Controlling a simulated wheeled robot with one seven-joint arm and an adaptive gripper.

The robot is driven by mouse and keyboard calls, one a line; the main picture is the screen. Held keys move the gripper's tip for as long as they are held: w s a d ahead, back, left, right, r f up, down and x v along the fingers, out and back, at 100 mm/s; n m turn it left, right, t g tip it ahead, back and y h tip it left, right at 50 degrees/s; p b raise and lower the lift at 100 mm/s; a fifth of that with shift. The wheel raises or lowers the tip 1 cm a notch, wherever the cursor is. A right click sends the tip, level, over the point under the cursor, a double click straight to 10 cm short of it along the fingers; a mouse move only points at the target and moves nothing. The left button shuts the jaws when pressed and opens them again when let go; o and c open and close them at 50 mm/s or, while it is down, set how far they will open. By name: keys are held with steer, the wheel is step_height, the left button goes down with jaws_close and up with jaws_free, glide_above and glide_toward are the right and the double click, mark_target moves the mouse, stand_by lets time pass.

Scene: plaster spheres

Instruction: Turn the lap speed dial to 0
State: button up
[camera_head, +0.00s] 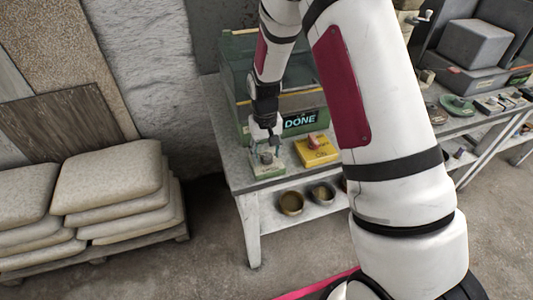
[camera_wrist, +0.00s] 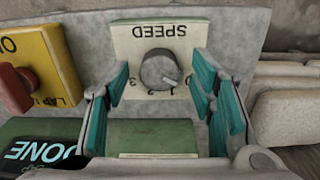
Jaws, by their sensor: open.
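The lap speed dial (camera_wrist: 157,68) is a round grey knob on a cream plate (camera_wrist: 130,45) marked SPEED, which appears upside down in the wrist view. Its light pointer mark aims to the lower right in that view, near small numerals; I cannot tell exactly which one it meets. My gripper (camera_wrist: 160,92) is open, with one teal-padded finger on each side of the dial and gaps between. In the head view my gripper (camera_head: 265,140) hangs just above the speed box (camera_head: 267,172) at the table's front left corner; the dial is small there.
A yellow box (camera_head: 320,155) with a red knob stands right beside the speed box. Behind is a green machine (camera_head: 235,75) with a lit DONE display (camera_head: 300,119). Stacked sacks (camera_head: 110,180) lie left of the table. Bowls (camera_head: 291,203) sit on the lower shelf.

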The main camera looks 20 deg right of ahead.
step_height(320, 180, up, 12)
steer(key=shift+a+f, duration=0.15)
steer(key=shift+f, duration=0.05)
stand_by(0.5)
step_height(320, 180, up, 10)
steer(key=t, duration=0.1)
glide_above(266, 156)
steer(key=s, duration=0.6)
steer(key=s+r+t, duration=0.2)
steer(key=s+r, duration=0.4)
steer(key=s+r+t, duration=0.2)
steer(key=s+r, duration=0.2)
steer(key=s, duration=1.1)
steer(key=shift+s+d, duration=0.25)
